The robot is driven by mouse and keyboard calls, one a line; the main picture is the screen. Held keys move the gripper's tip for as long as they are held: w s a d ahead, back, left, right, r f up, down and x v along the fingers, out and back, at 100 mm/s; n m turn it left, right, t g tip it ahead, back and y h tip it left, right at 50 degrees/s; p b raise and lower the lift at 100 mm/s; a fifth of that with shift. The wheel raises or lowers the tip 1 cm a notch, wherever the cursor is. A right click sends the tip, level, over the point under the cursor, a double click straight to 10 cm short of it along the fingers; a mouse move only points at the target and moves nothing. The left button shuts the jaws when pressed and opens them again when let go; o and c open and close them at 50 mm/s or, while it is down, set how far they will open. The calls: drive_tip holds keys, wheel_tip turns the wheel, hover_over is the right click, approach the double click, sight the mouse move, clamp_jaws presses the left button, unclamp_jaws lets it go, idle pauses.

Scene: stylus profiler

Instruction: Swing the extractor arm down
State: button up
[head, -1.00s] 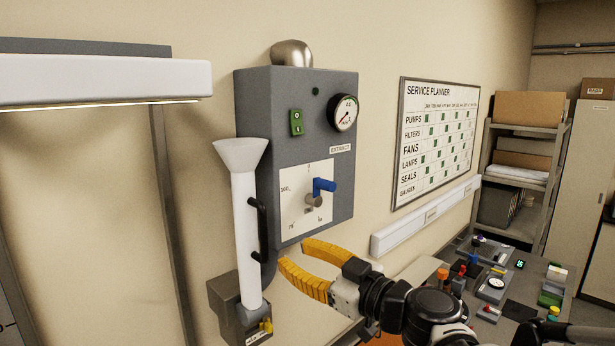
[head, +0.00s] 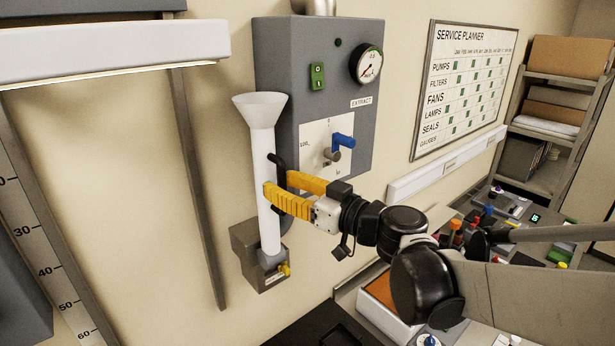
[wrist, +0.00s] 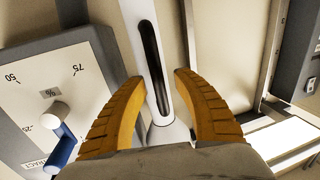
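The extractor arm (head: 263,190) is a white tube with a flared funnel top. It stands upright against the wall, rising from a grey bracket (head: 256,262) with a small yellow part. A black bar handle (wrist: 154,70) runs along the tube; in the head view it is partly hidden behind my fingers. My gripper (head: 276,184) has yellow fingers and is at the handle. In the wrist view my gripper (wrist: 160,78) is open, with one finger on each side of the handle and gaps visible. Whether a fingertip touches the tube I cannot tell.
A grey control box (head: 310,90) with a green switch, gauge and blue-handled dial (head: 342,142) is on the wall right beside the tube. A white lamp bar (head: 110,55) juts out at upper left. A cluttered bench (head: 510,235) lies at lower right.

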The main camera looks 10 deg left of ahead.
clamp_jaws()
drive_tip(key=shift+d+f, duration=0.1)
